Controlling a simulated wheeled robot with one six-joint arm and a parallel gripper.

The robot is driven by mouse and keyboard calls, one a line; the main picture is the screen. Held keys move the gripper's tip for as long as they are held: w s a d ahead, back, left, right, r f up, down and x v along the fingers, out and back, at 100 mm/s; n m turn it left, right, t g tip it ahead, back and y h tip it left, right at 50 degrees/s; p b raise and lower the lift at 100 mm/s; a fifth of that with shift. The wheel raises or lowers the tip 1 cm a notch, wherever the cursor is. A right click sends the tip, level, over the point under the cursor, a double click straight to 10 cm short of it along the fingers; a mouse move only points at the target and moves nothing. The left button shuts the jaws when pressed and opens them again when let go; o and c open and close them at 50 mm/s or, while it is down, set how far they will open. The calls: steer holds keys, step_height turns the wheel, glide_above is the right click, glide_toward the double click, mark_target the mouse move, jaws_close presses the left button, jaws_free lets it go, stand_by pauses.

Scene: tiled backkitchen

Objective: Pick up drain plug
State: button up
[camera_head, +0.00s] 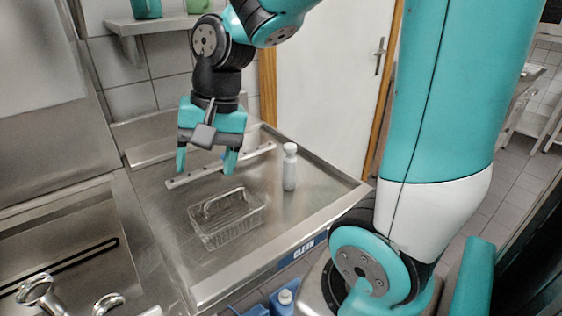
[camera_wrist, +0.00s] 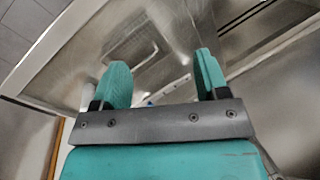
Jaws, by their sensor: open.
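My gripper (camera_head: 205,170) is open, pointing down over the steel counter, with its two teal fingers apart and nothing between them. In the wrist view the open gripper (camera_wrist: 161,60) also shows both fingers apart. A small blue thing (camera_head: 222,155) shows just behind the right finger in the head view, partly hidden. A blue bit (camera_wrist: 150,103) also shows at the palm's edge in the wrist view. It may be the drain plug, but it is too small and covered to tell.
A pale rail with holes (camera_head: 188,179) lies across the counter (camera_head: 165,225) under my gripper. A wire basket (camera_head: 228,217) sits in front of it, and a white bottle (camera_head: 290,168) stands to the right. A sink with taps (camera_head: 36,290) is at lower left. Blue containers (camera_head: 283,300) stand below the counter.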

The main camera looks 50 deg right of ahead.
steer(key=w+d+r+m+h+p, duration=0.1)
steer(key=w+d+r+m+p, duration=0.1)
steer(key=d+m, duration=0.45)
steer(key=w+d+r+m+p, duration=0.1)
steer(key=w+d+m, duration=0.1)
steer(key=d+m, duration=0.45)
steer(key=m+h+p, duration=0.1)
steer(key=m+p, duration=0.2)
steer(key=m, duration=0.7)
glide_toward(291, 146)
steer(key=f, duration=0.2)
steer(key=f+p, duration=0.1)
steer(key=f, duration=0.1)
steer(key=f+p, duration=0.1)
steer(key=f, duration=0.1)
steer(key=shift+w+d+f, duration=0.15)
steer(key=shift+w+f, duration=0.2)
steer(key=shift+w+a+f+p, duration=0.2)
steer(key=shift+f+p, duration=0.2)
steer(key=shift+f, duration=0.55)
steer(key=shift+w+a+f+p, duration=0.2)
steer(key=shift+f+p, duration=0.25)
steer(key=shift+f, duration=0.45)
steer(key=shift+w+a+f+p, duration=0.1)
steer(key=shift+a+f+p, duration=0.25)
steer(key=shift+f, duration=0.6)
steer(key=shift+d, duration=0.1)
steer(key=c, duration=1.2)
